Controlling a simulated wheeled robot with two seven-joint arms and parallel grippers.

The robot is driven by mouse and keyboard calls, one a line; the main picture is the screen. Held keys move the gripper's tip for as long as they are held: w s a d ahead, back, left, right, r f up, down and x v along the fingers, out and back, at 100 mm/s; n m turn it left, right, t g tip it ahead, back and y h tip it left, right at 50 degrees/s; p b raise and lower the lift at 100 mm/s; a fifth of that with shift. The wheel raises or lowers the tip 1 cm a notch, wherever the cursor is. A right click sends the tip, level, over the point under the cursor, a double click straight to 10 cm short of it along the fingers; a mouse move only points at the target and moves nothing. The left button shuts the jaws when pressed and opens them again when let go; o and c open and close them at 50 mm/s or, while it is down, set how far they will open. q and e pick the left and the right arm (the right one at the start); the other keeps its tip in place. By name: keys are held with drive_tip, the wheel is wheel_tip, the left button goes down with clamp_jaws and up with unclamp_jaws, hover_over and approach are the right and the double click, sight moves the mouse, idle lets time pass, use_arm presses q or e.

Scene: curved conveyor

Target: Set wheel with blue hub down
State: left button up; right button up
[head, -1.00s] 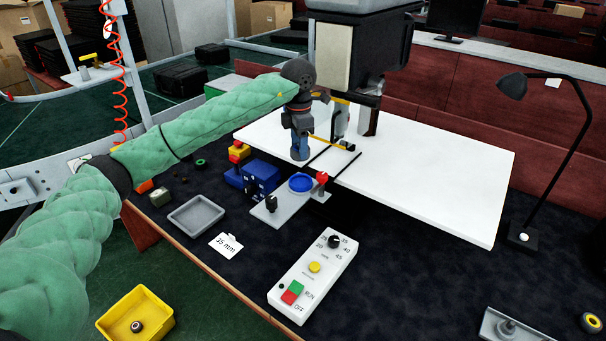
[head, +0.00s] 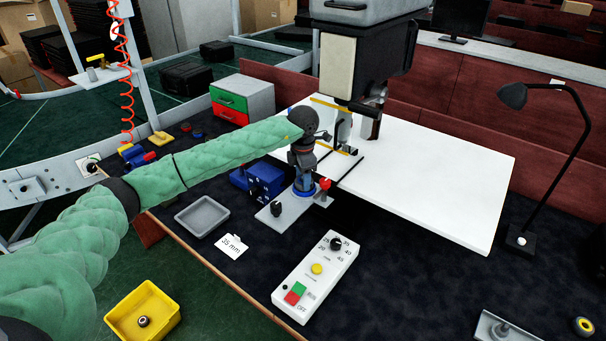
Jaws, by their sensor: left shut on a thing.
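My left gripper (head: 303,183) points down at the small grey fixture plate (head: 272,216) in front of the white table. It is shut, with its fingertips right at the round blue seat (head: 312,191) on that plate. The wheel with blue hub is between the fingers and mostly hidden by them; its hub colour cannot be made out. I cannot tell whether the wheel touches the seat. My right gripper is not in view.
A red knob (head: 324,185) stands close right of the seat and a blue block (head: 264,179) left of it. The machine head (head: 367,65) hangs behind. A grey tray (head: 202,216), control box (head: 316,277) and yellow bin (head: 118,318) with a wheel lie nearer.

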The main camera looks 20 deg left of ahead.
use_arm(q)
drive_tip(key=shift+f, duration=0.1)
drive_tip(key=o, duration=1)
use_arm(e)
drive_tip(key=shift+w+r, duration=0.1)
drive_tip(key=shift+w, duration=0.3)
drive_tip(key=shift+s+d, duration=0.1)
